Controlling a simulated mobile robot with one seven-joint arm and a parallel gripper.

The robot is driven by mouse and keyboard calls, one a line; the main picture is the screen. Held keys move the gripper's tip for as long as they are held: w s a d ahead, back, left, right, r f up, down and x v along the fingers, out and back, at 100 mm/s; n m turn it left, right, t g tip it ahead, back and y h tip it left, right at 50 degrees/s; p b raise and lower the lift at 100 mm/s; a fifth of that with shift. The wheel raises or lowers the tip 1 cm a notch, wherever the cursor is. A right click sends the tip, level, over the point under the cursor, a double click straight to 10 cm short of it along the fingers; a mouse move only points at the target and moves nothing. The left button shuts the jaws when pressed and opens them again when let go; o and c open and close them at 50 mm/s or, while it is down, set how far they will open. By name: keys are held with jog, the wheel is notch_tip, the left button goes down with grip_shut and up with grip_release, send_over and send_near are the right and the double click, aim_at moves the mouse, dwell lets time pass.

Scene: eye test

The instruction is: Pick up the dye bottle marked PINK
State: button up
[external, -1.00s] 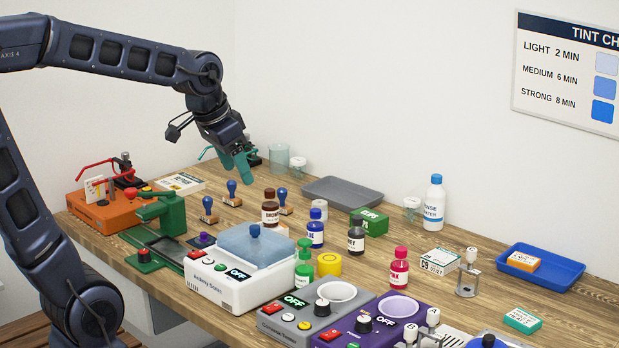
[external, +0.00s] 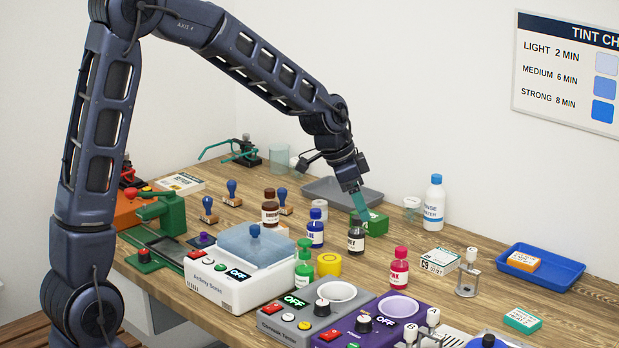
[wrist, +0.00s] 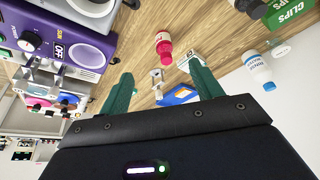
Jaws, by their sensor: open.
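The pink dye bottle (external: 399,268) stands upright on the table right of the middle, with a pink cap and a white label whose text is only partly legible. In the wrist view the pink bottle (wrist: 164,48) shows beyond and between the fingertips, apart from them. My gripper (external: 361,205) has teal fingers and hangs above and behind the dark bottle (external: 357,240), in front of the green clips box (external: 377,222). It is left of and farther back than the pink bottle. In the wrist view my gripper (wrist: 158,70) is open, with nothing between its fingers.
Blue (external: 316,230), brown (external: 270,210) and green (external: 304,266) bottles stand to the left. A purple machine (external: 375,325) is in front of the pink bottle. A metal holder (external: 468,275) and a white carton (external: 440,261) are at its right. A rinse water bottle (external: 434,205) stands behind.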

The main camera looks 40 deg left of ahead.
jog(key=m, duration=0.1)
send_near(397, 255)
notch_tip(397, 255, down, 2)
jog(key=w+a, duration=0.1)
jog(key=w, duration=0.1)
jog(key=shift+s+d+x, duration=0.15)
jog(key=shift+x, duration=1.65)
jog(key=shift+s+d+x, duration=0.15)
jog(key=shift+x, duration=1.7)
jog(key=shift+s+d+x, duration=0.15)
jog(key=shift+d+x, duration=0.05)
jog(key=shift+x, duration=1.6)
jog(key=c, duration=1.2)
jog(key=shift+o, duration=0.2)
